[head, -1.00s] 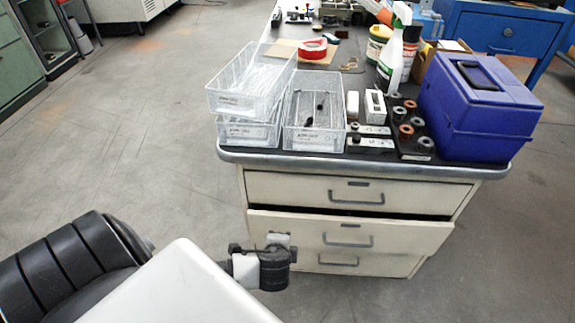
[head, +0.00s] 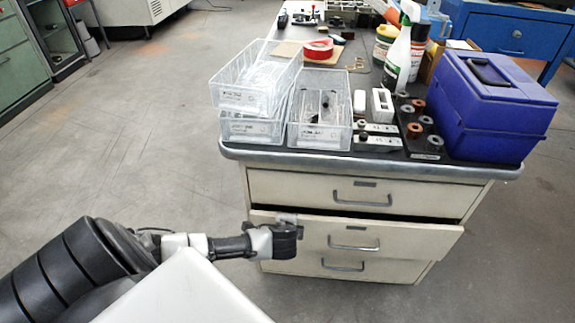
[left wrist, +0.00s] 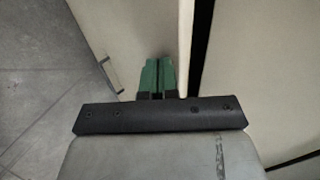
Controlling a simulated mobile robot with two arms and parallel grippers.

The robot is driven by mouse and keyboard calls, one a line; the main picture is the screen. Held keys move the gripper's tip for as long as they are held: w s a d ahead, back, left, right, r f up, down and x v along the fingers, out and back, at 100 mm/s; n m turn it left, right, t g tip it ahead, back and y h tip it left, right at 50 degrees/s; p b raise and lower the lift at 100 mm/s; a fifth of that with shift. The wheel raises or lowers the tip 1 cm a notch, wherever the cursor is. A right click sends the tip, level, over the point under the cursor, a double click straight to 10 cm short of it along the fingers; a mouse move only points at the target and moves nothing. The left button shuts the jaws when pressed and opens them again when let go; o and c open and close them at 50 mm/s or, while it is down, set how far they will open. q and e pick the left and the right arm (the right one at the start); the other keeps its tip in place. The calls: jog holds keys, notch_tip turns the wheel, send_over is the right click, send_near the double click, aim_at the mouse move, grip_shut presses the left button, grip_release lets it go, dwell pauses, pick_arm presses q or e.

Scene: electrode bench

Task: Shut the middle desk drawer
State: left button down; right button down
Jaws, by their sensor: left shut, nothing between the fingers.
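The middle desk drawer (head: 400,243) stands partly open below the top drawer, its pale front jutting out with a dark gap above it. Its handle (head: 353,243) is a grey bar. My left gripper (head: 287,219) is at the left part of this drawer's front, near its upper edge. In the left wrist view my gripper's green fingers (left wrist: 158,76) are together with nothing between them. They lie against or just in front of the pale drawer front (left wrist: 130,30); I cannot tell whether they touch. My right gripper is not in view.
The top drawer (head: 345,190) looks shut, and the bottom drawer (head: 300,267) shows below. On the desk are clear bins (head: 318,137), a blue case (head: 490,110) and a spray bottle (head: 400,60). The floor left of the desk is clear.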

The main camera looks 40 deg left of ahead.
pick_arm(q)
jog(key=w+a, duration=0.2)
jog(key=w, duration=0.1)
jog(key=shift+w+a+r, duration=0.25)
jog(key=shift+w+a, duration=0.1)
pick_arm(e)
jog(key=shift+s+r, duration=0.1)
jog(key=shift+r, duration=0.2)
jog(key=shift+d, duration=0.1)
